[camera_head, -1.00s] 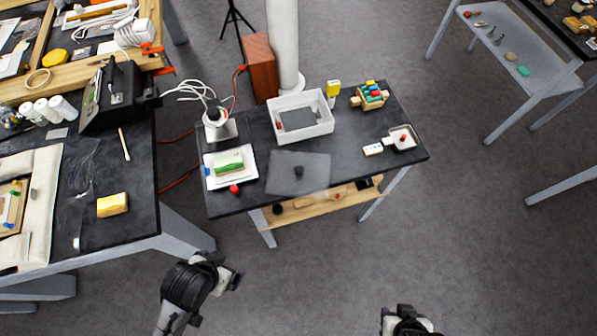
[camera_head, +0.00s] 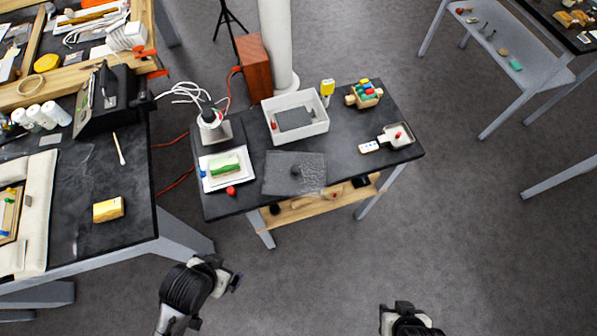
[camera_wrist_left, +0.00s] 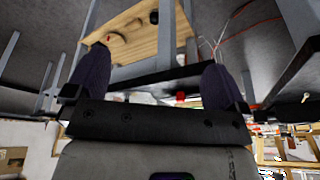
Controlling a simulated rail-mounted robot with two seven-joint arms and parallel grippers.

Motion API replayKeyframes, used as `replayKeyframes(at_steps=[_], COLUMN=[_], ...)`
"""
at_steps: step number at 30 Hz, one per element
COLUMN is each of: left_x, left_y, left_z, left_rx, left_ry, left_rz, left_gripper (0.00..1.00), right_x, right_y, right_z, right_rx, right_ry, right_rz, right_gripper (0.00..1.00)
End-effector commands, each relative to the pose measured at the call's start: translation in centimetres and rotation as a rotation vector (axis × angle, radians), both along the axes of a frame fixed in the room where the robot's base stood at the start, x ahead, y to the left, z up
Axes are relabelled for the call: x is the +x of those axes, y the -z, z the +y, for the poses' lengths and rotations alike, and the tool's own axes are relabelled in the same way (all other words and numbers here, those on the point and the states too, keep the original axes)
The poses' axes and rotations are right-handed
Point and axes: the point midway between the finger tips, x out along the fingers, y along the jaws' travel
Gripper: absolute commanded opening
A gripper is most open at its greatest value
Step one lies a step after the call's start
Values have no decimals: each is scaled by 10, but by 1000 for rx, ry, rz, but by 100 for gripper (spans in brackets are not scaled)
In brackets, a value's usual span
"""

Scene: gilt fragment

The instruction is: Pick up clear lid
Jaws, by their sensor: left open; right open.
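The clear lid (camera_head: 280,183) is a see-through rectangular sheet with a dark knob. It lies flat at the front of the small dark table, before the white box (camera_head: 318,127). My left gripper (camera_head: 230,280) is in front of the table's left end, well apart from the lid. In the left wrist view the left gripper (camera_wrist_left: 155,82) has its two dark fingers spread with nothing between them; the lid is not discernible there. My right gripper (camera_head: 408,318) is at the bottom edge of the head view, open, far from the lid; its fingertips are hard to make out.
On the small table are a white tray with a green block (camera_head: 226,167), a red ball (camera_head: 231,190), a yellow bottle (camera_head: 327,88) and a wooden rack (camera_head: 364,95). A wooden shelf (camera_head: 320,204) sits below. A workbench (camera_head: 140,205) stands left. Floor before the table is clear.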

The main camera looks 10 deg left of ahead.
Motion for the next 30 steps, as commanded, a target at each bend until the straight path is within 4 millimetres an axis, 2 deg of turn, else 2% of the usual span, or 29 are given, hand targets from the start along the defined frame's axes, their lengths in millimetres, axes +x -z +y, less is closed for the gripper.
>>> replayKeyframes(at_steps=[2, 14, 22, 26, 29, 30], left_x=[0, 0, 5, 34, 76, 95], left_y=[0, 0, -2, -17, -42, -57], left_z=[0, 0, 1, 1, 7, 11], left_rx=[0, 0, 2, 3, 26, 43], left_ry=[0, 0, 1, 2, 14, 22], left_rz=[0, 0, -10, -85, -195, -249], left_gripper=[97, 59, 59, 59, 59, 59], right_x=[0, 0, 0, 0, 0, 0], right_y=[0, 0, 0, 1, 1, 1], right_z=[0, -2, -3, -3, -2, -2], right_rx=[0, -8, -11, -9, -8, -7], right_ry=[0, -6, -7, -6, -5, -5], right_rz=[0, 0, -1, 0, 0, 1], right_gripper=[43, 43, 43, 43, 43, 43])
